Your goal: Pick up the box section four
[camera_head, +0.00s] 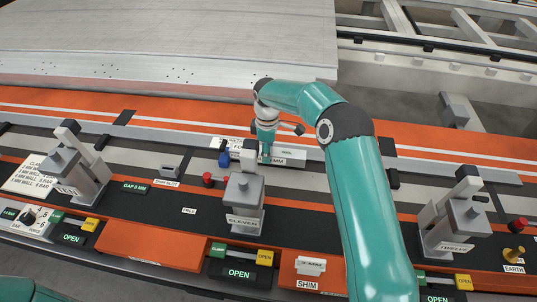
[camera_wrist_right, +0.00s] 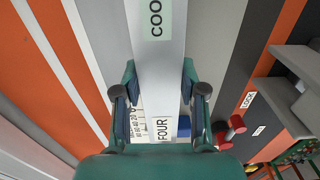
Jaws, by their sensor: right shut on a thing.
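The box section four (camera_wrist_right: 157,62) is a pale grey metal bar in the right wrist view, running up and down the picture. It carries a label reading FOUR near the gripper and another label, starting COO, farther along. My right gripper (camera_wrist_right: 158,88) has its two fingers on either side of the bar and is shut on it. In the head view my right gripper (camera_head: 266,150) is low over the jig's middle, behind the clamp marked ELEVEN, which partly hides it. I cannot tell whether the bar is lifted. My left gripper is out of view.
Clamp ELEVEN (camera_head: 244,195) stands just in front of the right gripper. A large grey panel (camera_head: 160,45) lies behind.

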